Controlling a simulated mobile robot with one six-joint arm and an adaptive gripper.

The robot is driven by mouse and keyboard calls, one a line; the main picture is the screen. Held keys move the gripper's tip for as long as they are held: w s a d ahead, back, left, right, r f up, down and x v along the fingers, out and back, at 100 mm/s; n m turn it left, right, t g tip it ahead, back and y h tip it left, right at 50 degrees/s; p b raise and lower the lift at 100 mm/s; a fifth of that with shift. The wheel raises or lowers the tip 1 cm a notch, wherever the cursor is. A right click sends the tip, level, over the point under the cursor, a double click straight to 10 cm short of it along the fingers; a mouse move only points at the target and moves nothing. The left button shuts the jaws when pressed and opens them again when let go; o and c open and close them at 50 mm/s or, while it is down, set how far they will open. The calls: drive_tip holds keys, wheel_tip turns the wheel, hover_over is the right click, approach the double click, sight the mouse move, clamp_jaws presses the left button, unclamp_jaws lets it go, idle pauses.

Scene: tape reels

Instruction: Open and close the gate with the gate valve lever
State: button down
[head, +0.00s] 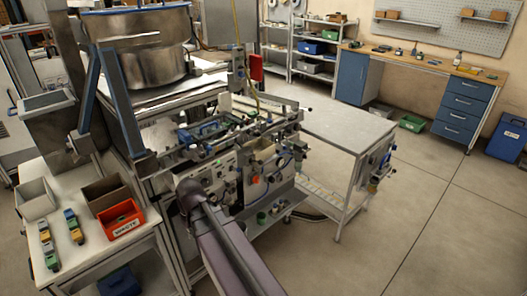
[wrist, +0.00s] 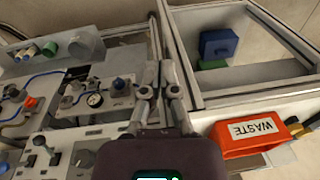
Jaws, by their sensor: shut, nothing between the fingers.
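My gripper (wrist: 161,72) is in the middle of the wrist view, its two fingers close together and empty, over the edge between the machine panel and a framed opening. In the head view my arm reaches up from the bottom, and its gripper end is hidden or too small to make out. The machine (head: 245,165) stands at the centre of the head view, with blue fittings (head: 207,130) on top. A large steel hopper (head: 140,45) stands above it. I cannot tell which part is the gate valve lever, or whether the gate is open.
A red waste bin (head: 121,219) sits on the left table; it also shows in the wrist view (wrist: 250,137). A gauge (wrist: 95,100) and knobs lie left of my gripper. A grey-topped table (head: 335,124) adjoins the machine. The floor at right is clear.

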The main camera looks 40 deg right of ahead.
drive_tip(key=w+d+r+t+y+p, duration=0.1)
drive_tip(key=w+d+r+p, duration=0.25)
drive_tip(key=d, duration=0.35)
drive_tip(key=w+d+r+t+p, duration=0.1)
drive_tip(key=w+d+r+p, duration=0.1)
drive_tip(key=d+r, duration=0.35)
drive_tip(key=w+d+r+t+y+p, duration=0.1)
drive_tip(key=w+d+r+p, duration=0.15)
drive_tip(key=d, duration=0.55)
drive_tip(key=s+d+r+t+p, duration=0.1)
drive_tip(key=d+r+p, duration=0.2)
drive_tip(key=d, duration=0.7)
drive_tip(key=s+d+r+t+h+p, duration=0.1)
drive_tip(key=d+r+t+p, duration=0.1)
drive_tip(key=d, duration=0.9)
wheel_tip(320, 180, up, 3)
drive_tip(key=shift+f+p, duration=0.2)
drive_tip(key=shift+p, duration=0.4)
drive_tip(key=shift+w+a+f, duration=0.1)
drive_tip(key=shift+s+f+b+x, duration=0.2)
drive_tip(key=shift+s+b+x, duration=0.1)
drive_tip(key=shift+b+x, duration=1.75)
drive_tip(key=shift+s+f+b+x, duration=0.2)
drive_tip(key=shift+s+b+x, duration=0.1)
drive_tip(key=shift+b+x, duration=1.75)
drive_tip(key=shift+s+f+b+x, duration=0.2)
drive_tip(key=shift+s+b+x, duration=0.1)
drive_tip(key=shift+b+x, duration=1.75)
drive_tip(key=shift+w+a+f, duration=0.15)
drive_tip(key=shift+f, duration=0.05)
